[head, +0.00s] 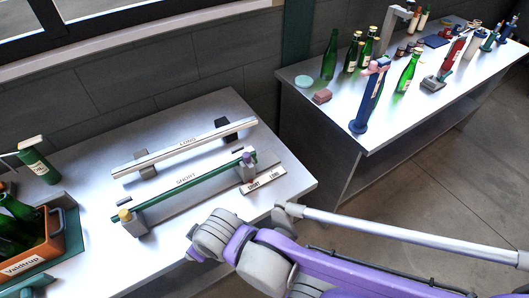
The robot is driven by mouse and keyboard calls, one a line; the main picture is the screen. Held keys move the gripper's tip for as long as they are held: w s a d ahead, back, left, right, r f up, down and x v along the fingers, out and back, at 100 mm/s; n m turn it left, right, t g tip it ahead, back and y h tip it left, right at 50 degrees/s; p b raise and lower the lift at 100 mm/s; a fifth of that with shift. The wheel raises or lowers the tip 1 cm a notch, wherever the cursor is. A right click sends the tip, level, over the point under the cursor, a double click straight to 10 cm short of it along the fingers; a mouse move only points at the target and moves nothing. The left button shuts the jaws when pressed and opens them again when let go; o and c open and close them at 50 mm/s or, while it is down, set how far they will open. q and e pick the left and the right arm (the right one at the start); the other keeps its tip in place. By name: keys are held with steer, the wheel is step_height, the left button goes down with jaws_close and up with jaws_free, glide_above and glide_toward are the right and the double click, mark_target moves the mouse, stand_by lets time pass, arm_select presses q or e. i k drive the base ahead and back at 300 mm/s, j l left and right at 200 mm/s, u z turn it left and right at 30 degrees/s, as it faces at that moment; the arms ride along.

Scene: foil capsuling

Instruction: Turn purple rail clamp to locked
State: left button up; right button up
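The purple rail clamp (248,158) is a small purple piece on a grey-mauve post at the right end of the green rail marked SHORT (190,186). Its lever position is too small to tell. The "SHORT / LONG" plate (264,181) lies just to its right on the metal table. A yellow-topped clamp (125,215) stands at the rail's left end. My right arm comes in from the lower right. Its gripper end (193,245) is in front of the table's front edge, below the purple clamp and apart from it. Its fingers are not clear. My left gripper is not in view.
A pale rail marked LONG (185,148) lies behind the green one. An orange crate (38,248) of green bottles stands at the left. A second table (400,105) at the back right holds bottles and tools. Table space right of the rails is mostly clear.

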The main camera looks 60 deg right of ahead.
mark_target(246, 156)
steer(key=k+l+z, duration=0.1)
steer(key=l, duration=0.4)
steer(key=k+l+z, duration=0.15)
steer(key=l, duration=0.3)
steer(key=k+l+z, duration=0.1)
steer(key=l, duration=0.4)
steer(key=k+l+z, duration=0.1)
steer(key=l, duration=0.45)
